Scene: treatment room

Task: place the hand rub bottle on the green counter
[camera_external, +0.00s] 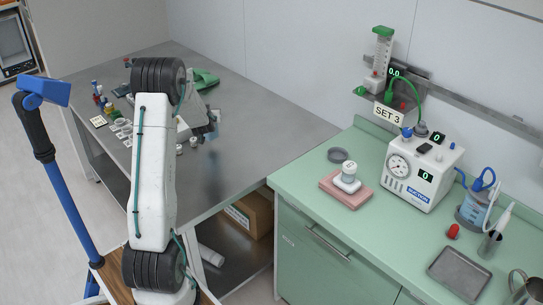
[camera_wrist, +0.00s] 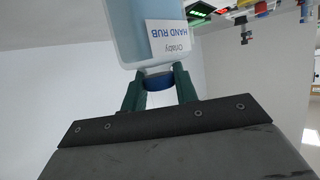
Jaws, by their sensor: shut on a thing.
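The hand rub bottle (camera_wrist: 150,30) is pale blue with a white label and a blue collar. In the wrist view it appears upside down at the top, partly cut off by the frame edge. My gripper (camera_wrist: 160,84) is shut on it, with dark green fingers on both sides of the collar. In the external view my gripper (camera_external: 208,132) is above the grey table, left of the green counter (camera_external: 310,185). The bottle cannot be made out clearly there.
The counter carries a pink block (camera_external: 343,193) with a white jar (camera_external: 349,172), a grey dish (camera_external: 338,155), a suction unit (camera_external: 422,170) and a metal tray (camera_external: 460,273). The counter's front left is clear. Small items crowd the grey table (camera_external: 245,95) behind my arm.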

